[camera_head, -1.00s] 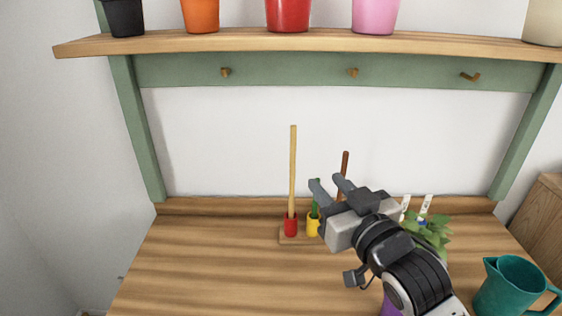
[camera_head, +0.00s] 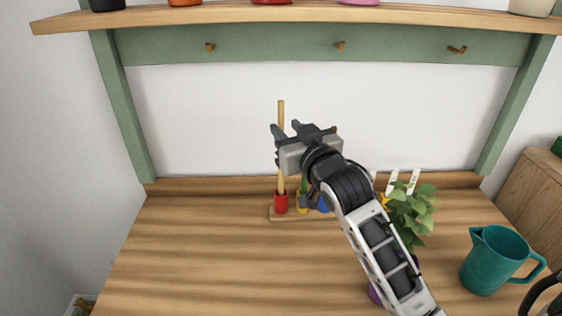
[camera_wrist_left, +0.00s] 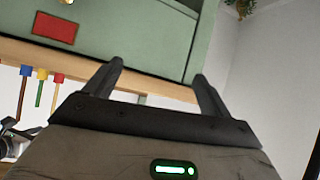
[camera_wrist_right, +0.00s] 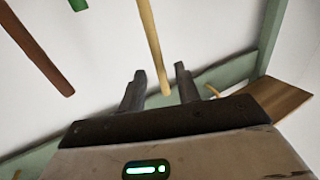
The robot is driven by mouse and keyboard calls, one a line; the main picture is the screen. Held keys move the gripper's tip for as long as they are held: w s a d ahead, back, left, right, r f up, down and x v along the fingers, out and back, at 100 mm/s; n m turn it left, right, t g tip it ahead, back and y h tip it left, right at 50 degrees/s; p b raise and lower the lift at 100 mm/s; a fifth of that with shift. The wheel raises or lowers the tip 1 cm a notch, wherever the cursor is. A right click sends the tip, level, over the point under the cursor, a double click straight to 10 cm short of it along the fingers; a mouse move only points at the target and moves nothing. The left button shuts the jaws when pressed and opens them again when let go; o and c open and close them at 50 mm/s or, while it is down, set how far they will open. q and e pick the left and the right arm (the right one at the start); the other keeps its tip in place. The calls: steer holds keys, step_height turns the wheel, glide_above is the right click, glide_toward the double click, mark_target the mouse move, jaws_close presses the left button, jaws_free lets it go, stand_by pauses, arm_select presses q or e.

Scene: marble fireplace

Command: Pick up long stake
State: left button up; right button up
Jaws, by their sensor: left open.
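The long stake (camera_head: 281,114) is a pale wooden rod standing upright in a red cup (camera_head: 281,203) on a small wooden rack. My right gripper (camera_head: 286,128) is at its upper part, with the fingers open. In the right wrist view the long stake (camera_wrist_right: 153,45) comes from the top, and its end lies between the open fingers (camera_wrist_right: 160,74); contact cannot be told. A green stake (camera_head: 304,184) stands in the yellow cup beside it. A brown stake (camera_wrist_right: 38,48) shows in the right wrist view. My left gripper (camera_wrist_left: 158,70) is open and empty, away from the stakes.
A green-framed shelf (camera_head: 220,14) with hooks and pots is above. A leafy plant (camera_head: 412,212) and a teal jug (camera_head: 492,262) stand at the right of the wooden table (camera_head: 190,250). The table's left part is clear.

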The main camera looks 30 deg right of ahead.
mark_target(282, 124)
steer(key=w, duration=0.4)
steer(key=shift+d, duration=0.15)
jaws_close()
